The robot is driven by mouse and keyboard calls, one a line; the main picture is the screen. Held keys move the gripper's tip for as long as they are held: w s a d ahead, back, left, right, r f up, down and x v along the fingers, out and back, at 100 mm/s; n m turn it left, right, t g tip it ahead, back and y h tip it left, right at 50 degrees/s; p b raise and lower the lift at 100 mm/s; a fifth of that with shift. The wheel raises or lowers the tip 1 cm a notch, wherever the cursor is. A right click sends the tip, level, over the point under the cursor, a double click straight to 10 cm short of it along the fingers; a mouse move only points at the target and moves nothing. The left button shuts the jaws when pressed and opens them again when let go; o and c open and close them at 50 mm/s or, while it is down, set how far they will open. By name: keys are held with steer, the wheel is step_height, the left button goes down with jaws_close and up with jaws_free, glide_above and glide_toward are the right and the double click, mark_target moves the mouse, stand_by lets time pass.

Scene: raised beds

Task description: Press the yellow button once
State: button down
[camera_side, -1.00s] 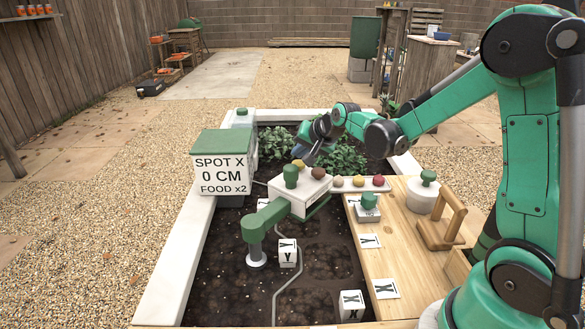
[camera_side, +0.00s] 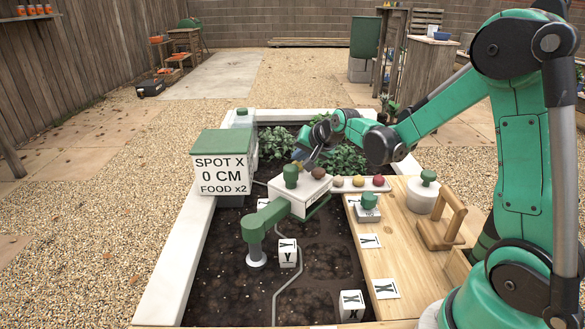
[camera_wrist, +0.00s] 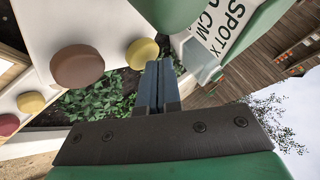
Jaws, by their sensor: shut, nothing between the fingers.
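The yellow button (camera_wrist: 142,53) is a round cap on top of the white control box (camera_wrist: 115,28). A brown button (camera_wrist: 77,67) sits beside it. In the side view the box (camera_side: 299,195) stands over the soil, with the brown button (camera_side: 318,173) on its top; the yellow one (camera_side: 298,163) is small there beside my fingers. My gripper (camera_wrist: 158,66) is shut and empty, its fingertips appearing right beside the yellow button in the wrist view. Whether they touch it I cannot tell. In the side view my gripper (camera_side: 310,163) is low over the box's far edge.
A green knob (camera_side: 291,176) stands on the box, and a green arm reaches from it. A strip with several coloured knobs (camera_side: 358,181) lies to the right. Leafy plants (camera_side: 342,160) grow behind.

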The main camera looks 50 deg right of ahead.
mark_target(300, 165)
steer(key=shift+f, duration=0.3)
steer(key=shift+r, duration=0.1)
stand_by(0.4)
steer(key=shift+r, duration=0.9)
steer(key=shift+r, duration=2.5)
steer(key=shift+s+a, duration=0.1)
steer(key=s+a+f+n+g+y, duration=0.1)
steer(key=s+a+n+g, duration=0.1)
steer(key=s+a+n, duration=0.8)
steer(key=s+a, duration=0.2)
steer(key=s, duration=0.3)
steer(key=shift+s+a+f+n, duration=0.3)
steer(key=shift+f+n, duration=0.1)
